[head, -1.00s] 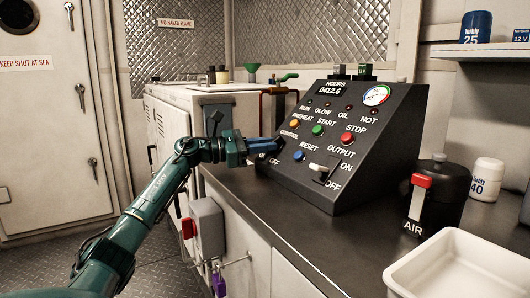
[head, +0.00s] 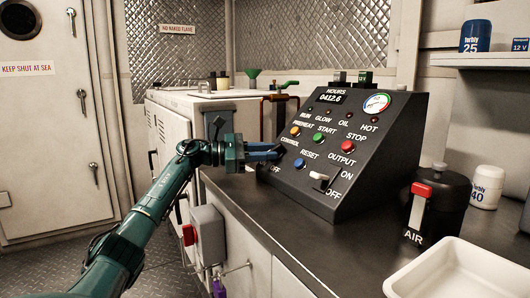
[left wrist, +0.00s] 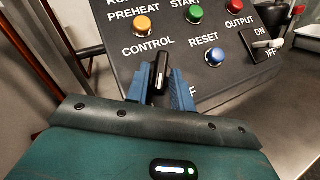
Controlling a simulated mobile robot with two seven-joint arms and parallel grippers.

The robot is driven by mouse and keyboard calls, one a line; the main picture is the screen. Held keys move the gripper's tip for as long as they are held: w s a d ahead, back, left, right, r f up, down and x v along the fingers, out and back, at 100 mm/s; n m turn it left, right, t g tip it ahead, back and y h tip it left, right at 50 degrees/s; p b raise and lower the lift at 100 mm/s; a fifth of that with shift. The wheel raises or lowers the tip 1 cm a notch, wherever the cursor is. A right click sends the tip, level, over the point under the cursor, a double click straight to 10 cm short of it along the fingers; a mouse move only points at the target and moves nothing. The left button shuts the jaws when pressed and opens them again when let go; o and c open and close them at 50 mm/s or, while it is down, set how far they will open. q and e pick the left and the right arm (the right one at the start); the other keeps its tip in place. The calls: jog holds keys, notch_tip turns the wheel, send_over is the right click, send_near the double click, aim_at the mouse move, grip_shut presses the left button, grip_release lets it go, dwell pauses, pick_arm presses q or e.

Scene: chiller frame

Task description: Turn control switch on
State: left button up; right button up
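The control switch (left wrist: 161,66) is a dark lever below the CONTROL label on the sloping black panel (head: 356,152). In the left wrist view it stands between the two blue fingers of my left gripper (left wrist: 161,88). The fingers are spread to either side of it; I cannot tell whether either one touches it. In the head view my left gripper (head: 276,152) reaches the panel's left side from the left and mostly hides the switch. Part of the OFF lettering shows below it. The right gripper is not in view.
Orange (head: 295,131), green (head: 318,139), red (head: 347,145) and blue (head: 299,163) buttons sit close by. The white-handled output switch (head: 319,176) is to their right. A black AIR canister (head: 437,202) and a white tray (head: 462,271) stand right on the dark counter.

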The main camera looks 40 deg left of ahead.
pick_arm(q)
jog(key=shift+o, duration=1)
jog(key=shift+a, duration=0.1)
jog(key=b+v, duration=0.1)
jog(key=v, duration=1.1)
jog(key=shift+s+a+r, duration=0.1)
jog(key=shift+s+a, duration=0.15)
jog(key=shift+s, duration=0.2)
